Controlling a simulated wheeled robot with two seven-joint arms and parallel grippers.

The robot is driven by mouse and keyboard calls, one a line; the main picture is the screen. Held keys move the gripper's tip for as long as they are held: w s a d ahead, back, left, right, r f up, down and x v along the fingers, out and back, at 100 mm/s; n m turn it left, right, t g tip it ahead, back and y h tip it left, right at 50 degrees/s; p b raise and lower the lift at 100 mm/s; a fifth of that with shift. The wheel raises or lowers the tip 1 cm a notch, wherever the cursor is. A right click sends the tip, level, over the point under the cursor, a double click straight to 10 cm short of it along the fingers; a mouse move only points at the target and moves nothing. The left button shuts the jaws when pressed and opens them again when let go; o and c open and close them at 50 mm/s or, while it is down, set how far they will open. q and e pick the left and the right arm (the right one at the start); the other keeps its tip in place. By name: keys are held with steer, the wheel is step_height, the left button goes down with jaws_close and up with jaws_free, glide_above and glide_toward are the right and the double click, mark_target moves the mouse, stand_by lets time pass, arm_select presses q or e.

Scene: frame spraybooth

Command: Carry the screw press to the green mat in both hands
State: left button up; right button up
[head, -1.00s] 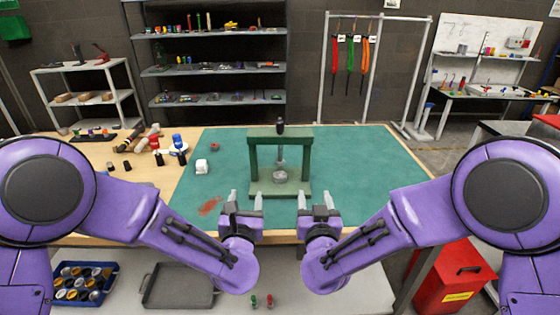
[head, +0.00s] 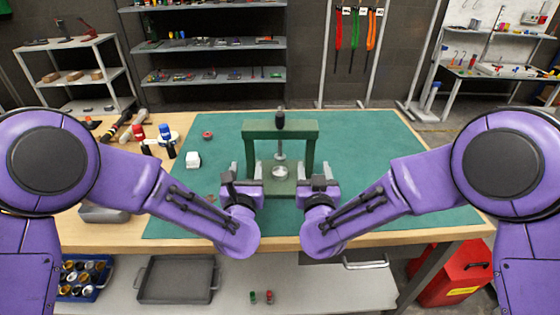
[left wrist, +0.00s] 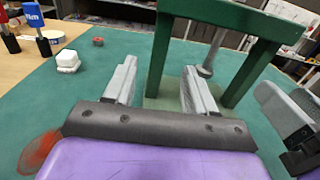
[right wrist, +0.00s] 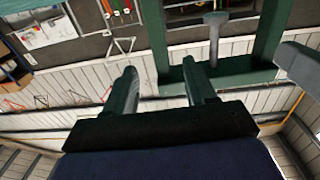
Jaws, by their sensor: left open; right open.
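The dark green screw press (head: 280,130) stands upright on the teal-green mat (head: 370,150). It has a top beam, two side posts, a metal screw and a base plate. My left gripper (head: 246,172) is open at the press's left post. In the left wrist view that post (left wrist: 160,60) rises between the spread fingers (left wrist: 160,88). My right gripper (head: 315,172) is open at the right post. In the right wrist view a post (right wrist: 155,35) stands just beyond the open fingers (right wrist: 160,88). I cannot tell whether any finger touches. The grippers partly hide the base.
On the left of the bench are a white block (head: 193,160), a small red ring (head: 207,134), bottles and tools. Below are a grey tray (head: 178,279), a blue bin of cans and a red box (head: 455,272). The mat right of the press is clear.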

mark_target(249, 153)
arm_select(q)
steer(key=w, duration=0.9)
steer(key=shift+w, duration=0.25)
arm_select(e)
steer(key=w, duration=0.9)
steer(key=shift+w, duration=0.25)
arm_select(q)
jaws_close()
arm_select(e)
jaws_close()
